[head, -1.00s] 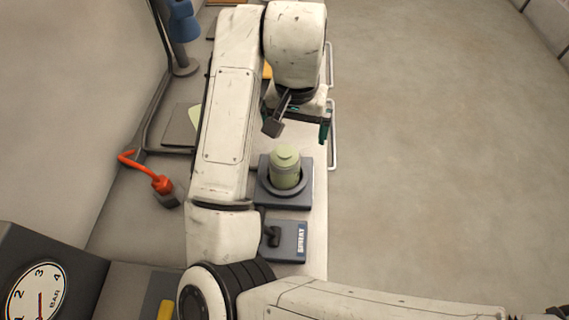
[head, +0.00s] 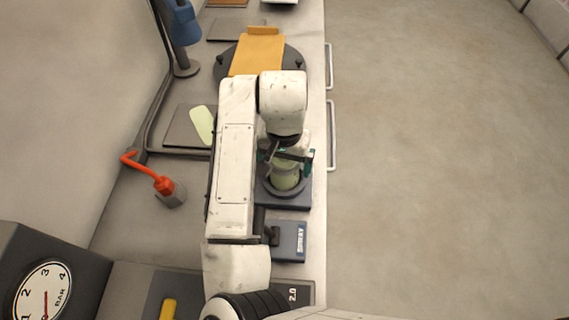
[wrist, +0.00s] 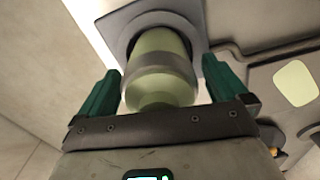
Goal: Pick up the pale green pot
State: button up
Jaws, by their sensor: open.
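The pale green pot (head: 285,180) stands upright in a round grey holder on a blue-grey base (head: 293,201) near the counter's right edge. My gripper (head: 288,160) is over the pot in the head view and hides part of it. In the wrist view the pot (wrist: 160,75) lies between the two green fingers of my gripper (wrist: 161,88). The right finger is close to the pot, and a small gap shows there too.
A blue-grey box with a black lever (head: 289,241) sits just in front of the holder. An orange-handled tool (head: 163,186) stands to the left. A round dark plate with a yellow board (head: 258,52) lies behind. A gauge (head: 44,290) is at front left.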

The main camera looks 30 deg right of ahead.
jog(key=shift+f, duration=0.55)
jog(key=c, duration=1.4)
jog(key=shift+r, duration=0.1)
jog(key=shift+r, duration=0.15)
